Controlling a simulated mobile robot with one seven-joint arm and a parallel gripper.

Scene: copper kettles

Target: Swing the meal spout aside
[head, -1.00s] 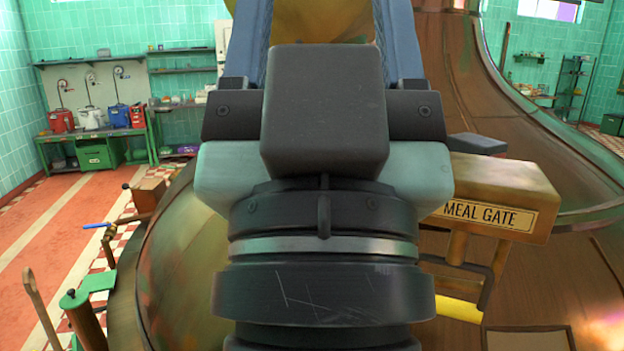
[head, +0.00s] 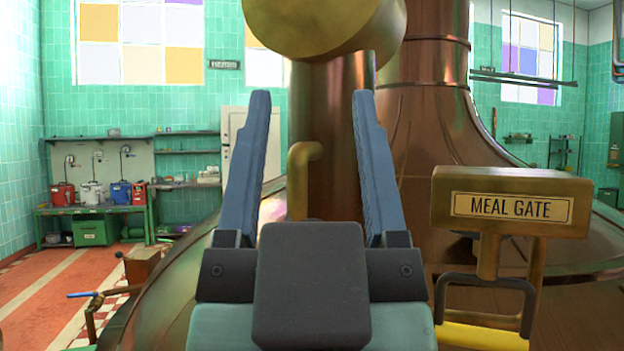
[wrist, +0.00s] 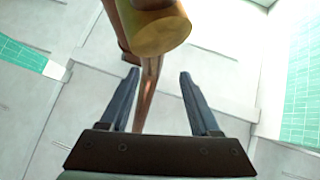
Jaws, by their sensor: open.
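A wide brass-coloured cylinder (head: 320,28) on an upright pipe (head: 335,150), which looks like the meal spout, stands ahead of my gripper in the head view. A bent brass bar (head: 300,180) juts out at the pipe's left. My gripper (head: 311,96) points upward, with its two blue fingers wide apart and nothing held between them. In the wrist view the brass cylinder (wrist: 158,33) hangs above and beyond the open fingers (wrist: 159,74). I cannot tell the exact gap, but no contact shows. The lower pipe is hidden behind my gripper.
A brass box labelled MEAL GATE (head: 510,203) with a yellow-gripped handle (head: 482,338) is close on the right. A large copper kettle (head: 435,130) stands behind. A workbench (head: 90,212) with coloured canisters is far left, beyond open floor.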

